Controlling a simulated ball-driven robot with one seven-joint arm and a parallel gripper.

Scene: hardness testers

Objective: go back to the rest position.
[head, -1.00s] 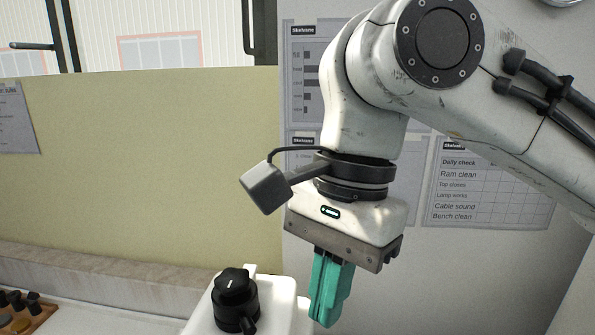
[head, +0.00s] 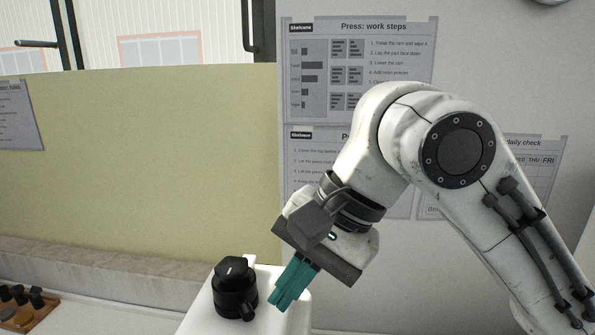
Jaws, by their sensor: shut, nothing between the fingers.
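A wooden tray (head: 45,311) with black-topped pieces sits at the far left on a white bench. A yellowish partition (head: 150,160) stands behind. Printed sheets (head: 358,65) hang on the grey wall. The space left of the knob is clear.

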